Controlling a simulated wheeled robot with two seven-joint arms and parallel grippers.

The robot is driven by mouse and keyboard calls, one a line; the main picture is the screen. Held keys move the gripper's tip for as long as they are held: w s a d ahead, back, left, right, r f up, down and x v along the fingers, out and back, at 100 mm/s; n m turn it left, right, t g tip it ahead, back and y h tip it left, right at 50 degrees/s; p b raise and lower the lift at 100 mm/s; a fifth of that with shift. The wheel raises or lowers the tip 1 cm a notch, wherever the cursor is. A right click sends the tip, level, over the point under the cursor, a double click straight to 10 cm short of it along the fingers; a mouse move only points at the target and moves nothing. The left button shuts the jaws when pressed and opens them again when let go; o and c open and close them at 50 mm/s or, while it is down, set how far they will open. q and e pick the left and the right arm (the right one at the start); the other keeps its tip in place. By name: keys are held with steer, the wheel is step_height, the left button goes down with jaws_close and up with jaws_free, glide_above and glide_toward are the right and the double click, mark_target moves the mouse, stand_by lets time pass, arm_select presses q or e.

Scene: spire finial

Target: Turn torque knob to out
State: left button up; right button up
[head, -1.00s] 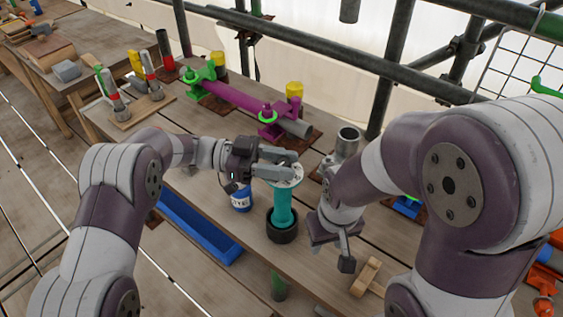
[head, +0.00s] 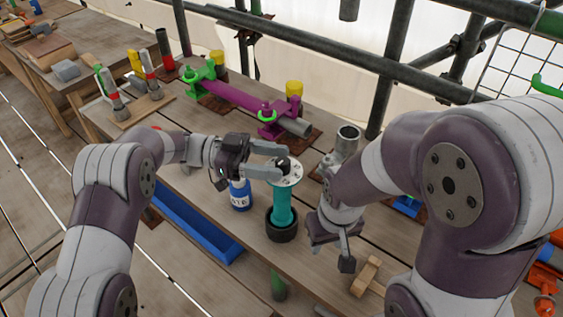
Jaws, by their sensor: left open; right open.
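A teal cylindrical tool (head: 281,205) stands upright in a dark round base (head: 282,231) on the wooden bench. Its top is a pale round disc (head: 294,178) with small holes and a dark knob (head: 283,165) in the middle. My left gripper (head: 277,161) is open, with its fingers at the top of the teal tool, around or just beside the dark knob. I cannot tell whether they touch it. My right gripper (head: 346,262) is open, points down and is empty, to the right of the dark base.
A blue can (head: 240,195) stands just left of the teal tool. A blue tray (head: 195,228) lies along the bench's near edge. A wooden block (head: 366,277) lies near my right gripper. A purple tube (head: 235,95) in green and purple clamps lies farther back.

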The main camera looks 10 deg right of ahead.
arm_select(q)
steer(key=b+v, duration=0.1)
steer(key=v, duration=0.9)
steer(key=shift+a+b, duration=0.25)
steer(key=shift+b, duration=0.05)
steer(key=shift+w, duration=0.15)
